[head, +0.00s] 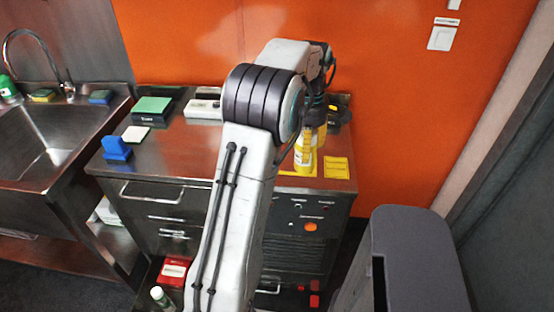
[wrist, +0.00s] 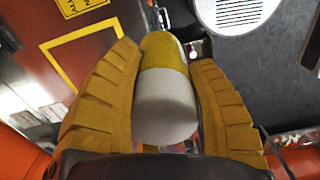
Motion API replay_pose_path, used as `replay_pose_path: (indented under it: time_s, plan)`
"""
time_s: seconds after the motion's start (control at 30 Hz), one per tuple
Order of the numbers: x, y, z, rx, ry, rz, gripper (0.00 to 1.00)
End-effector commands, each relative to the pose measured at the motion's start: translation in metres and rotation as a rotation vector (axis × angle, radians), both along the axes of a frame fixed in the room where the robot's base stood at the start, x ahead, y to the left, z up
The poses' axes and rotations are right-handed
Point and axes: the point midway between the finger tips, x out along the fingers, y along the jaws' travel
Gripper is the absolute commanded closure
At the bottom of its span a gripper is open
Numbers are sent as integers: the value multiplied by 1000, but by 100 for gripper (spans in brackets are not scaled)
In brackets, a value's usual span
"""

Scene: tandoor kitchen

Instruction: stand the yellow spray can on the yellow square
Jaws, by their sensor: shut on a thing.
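The yellow spray can (head: 305,160) is held near the front right of the steel counter and looks about upright in the head view. In the wrist view the can (wrist: 165,52) sits between the two ribbed fingers of my gripper (wrist: 170,95), its white end towards the camera. My gripper is shut on it; in the head view my arm mostly hides the gripper. The yellow square (wrist: 82,50) is an outline on the counter, left of the can in the wrist view and partly behind a finger. It also shows in the head view (head: 285,173), partly hidden. I cannot tell whether the can touches the counter.
A yellow label (head: 337,167) lies right of the square. A sink (head: 60,130) is far left. A grey bin (head: 415,255) stands front right.

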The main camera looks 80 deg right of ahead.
Motion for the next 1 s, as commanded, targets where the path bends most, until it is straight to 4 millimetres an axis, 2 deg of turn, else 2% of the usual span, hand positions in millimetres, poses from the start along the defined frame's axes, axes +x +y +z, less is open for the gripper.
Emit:
replay_pose_path:
  time_s: [0.17, 0.6, 0.8, 1.0]
  plan:
    - [8, -14, -9, 1, 0, 2, 84]
    - [49, -80, -55, 1, 0, 2, 84]
    - [57, -95, -65, -1, 0, 0, 84]
    - [60, -99, -70, -1, 0, -1, 84]
